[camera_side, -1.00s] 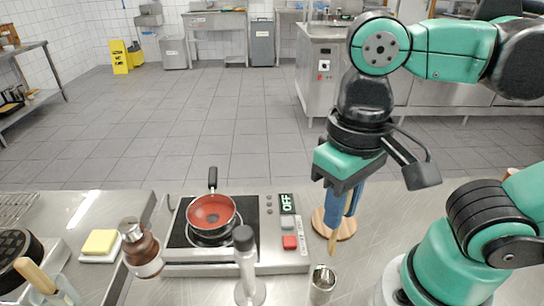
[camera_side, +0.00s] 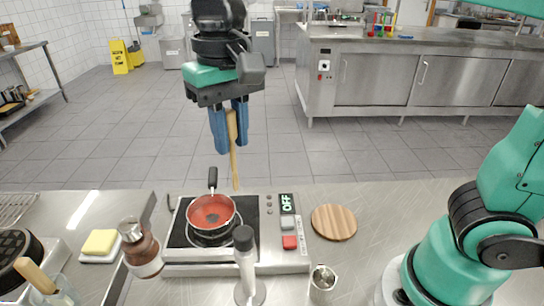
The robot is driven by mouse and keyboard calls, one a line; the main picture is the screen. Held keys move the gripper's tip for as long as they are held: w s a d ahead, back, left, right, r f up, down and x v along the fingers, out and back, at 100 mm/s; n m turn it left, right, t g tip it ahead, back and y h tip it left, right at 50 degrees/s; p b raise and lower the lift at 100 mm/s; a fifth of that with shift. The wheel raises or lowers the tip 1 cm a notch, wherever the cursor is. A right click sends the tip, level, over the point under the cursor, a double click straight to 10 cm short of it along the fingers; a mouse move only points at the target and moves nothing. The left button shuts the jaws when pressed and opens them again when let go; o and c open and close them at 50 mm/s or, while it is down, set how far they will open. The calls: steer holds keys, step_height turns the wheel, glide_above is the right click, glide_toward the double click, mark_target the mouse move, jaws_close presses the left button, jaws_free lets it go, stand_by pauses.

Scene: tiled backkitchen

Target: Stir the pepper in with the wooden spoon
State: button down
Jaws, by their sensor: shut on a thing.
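My gripper (camera_side: 231,146) hangs in the air above the back of the hotplate, its blue fingers shut on the wooden spoon (camera_side: 234,170). The spoon points down, nearly upright. Its lower end is just behind and to the right of the pan's black handle in the picture, and looks clear of the pan. The red pan (camera_side: 196,217) sits on the hotplate (camera_side: 180,238) with its handle pointing away. It has reddish contents with a darker patch in the middle; I cannot tell whether that is pepper.
The hotplate's display reads OFF, beside a red button (camera_side: 289,242). A black-topped clear mill (camera_side: 246,268) and a brown metal-topped bottle (camera_side: 142,250) stand in front. A metal cup (camera_side: 322,286) is at front right. A round wooden board (camera_side: 334,222) lies bare at right.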

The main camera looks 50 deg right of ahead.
steer(key=shift+w+a+f, duration=0.1)
steer(key=shift+w+f, duration=1.15)
steer(key=shift+f, duration=0.8)
steer(key=shift+w+f, duration=1.2)
steer(key=shift+f, duration=0.9)
steer(key=shift+w+a+f, duration=0.1)
steer(key=shift+w+f, duration=1.15)
steer(key=shift+f, duration=0.8)
